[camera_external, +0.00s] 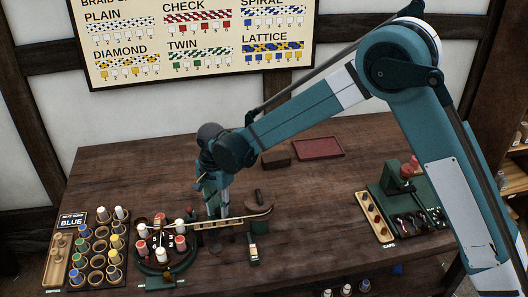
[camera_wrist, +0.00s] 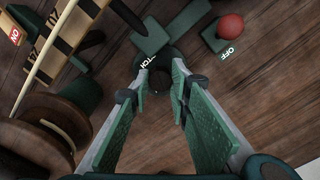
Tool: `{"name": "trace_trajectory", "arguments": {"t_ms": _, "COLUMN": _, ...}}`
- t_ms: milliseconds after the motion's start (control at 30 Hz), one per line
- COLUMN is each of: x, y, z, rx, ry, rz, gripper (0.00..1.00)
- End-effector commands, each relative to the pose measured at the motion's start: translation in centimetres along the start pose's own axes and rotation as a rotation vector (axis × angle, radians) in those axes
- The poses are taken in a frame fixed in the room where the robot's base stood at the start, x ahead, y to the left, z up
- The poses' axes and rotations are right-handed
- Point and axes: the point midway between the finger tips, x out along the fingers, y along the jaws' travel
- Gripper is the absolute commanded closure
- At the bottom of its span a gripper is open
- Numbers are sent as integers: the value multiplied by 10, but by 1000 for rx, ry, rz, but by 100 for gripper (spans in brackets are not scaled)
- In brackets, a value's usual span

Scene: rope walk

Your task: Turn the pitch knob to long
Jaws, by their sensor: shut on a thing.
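The pitch knob (camera_wrist: 161,82) is a dark round piece, low between my fingers in the wrist view. White lettering that looks like part of LONG (camera_wrist: 147,60) is beside it, partly cut off by my finger. My gripper (camera_wrist: 163,76) reaches straight down, its two green-padded fingers shut on the knob from both sides. The knob's pointer and its setting cannot be made out. In the external view my gripper (camera_external: 217,212) is low over the table beside the braiding machine, and the knob there is hidden or too small to tell.
A red ball (camera_wrist: 230,27) by an OFF label is close by. A wooden beam (camera_external: 235,219) passes by my gripper, next to a round plate of spools (camera_external: 163,262). A spool rack (camera_external: 98,262) is at left, a green stand (camera_external: 390,190) at right.

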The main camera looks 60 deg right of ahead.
Motion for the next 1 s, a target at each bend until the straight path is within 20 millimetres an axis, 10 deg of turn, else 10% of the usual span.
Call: {"name": "trace_trajectory", "arguments": {"t_ms": 1000, "x": 0, "y": -1, "z": 0, "rx": -393, "ry": 0, "rz": -1, "gripper": 92}}
